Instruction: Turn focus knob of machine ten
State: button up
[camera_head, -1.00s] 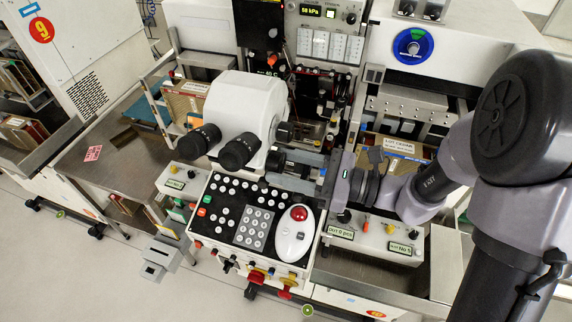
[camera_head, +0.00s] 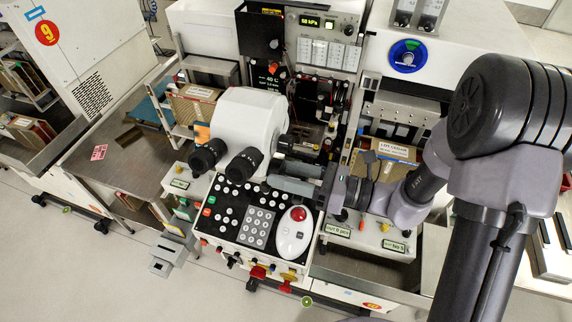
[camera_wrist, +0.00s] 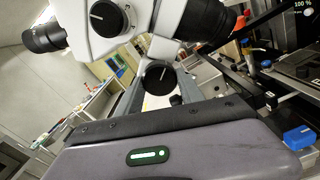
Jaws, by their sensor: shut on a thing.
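The bonding machine in front of me carries a white microscope (camera_head: 247,120) with two black eyepieces. My gripper (camera_head: 272,176) reaches in from the right, just below the microscope head. Its two grey fingers lie close together, shut on the focus knob. In the wrist view the focus knob (camera_wrist: 158,77) is a round black disc with a pale line across its face, below the microscope body and between my fingers. A second black knob (camera_wrist: 106,18) sits higher on the microscope body, clear of my gripper.
A control panel (camera_head: 222,222) with buttons, a keypad and a white mouse-like control (camera_head: 295,235) lies just below my gripper. A labelled box (camera_head: 383,150) stands behind my wrist. Machine 9 (camera_head: 50,60) is at the left, with open floor in front.

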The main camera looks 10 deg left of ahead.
jog(key=shift+m+p, duration=0.45)
jog(key=shift+m, duration=0.05)
jog(key=o, duration=1.4)
jog(key=d, duration=0.5)
jog(key=s+d+p, duration=0.1)
jog(key=d, duration=0.5)
jog(key=d+p, duration=0.1)
jog(key=d, duration=0.5)
jog(key=shift+s+d, duration=0.2)
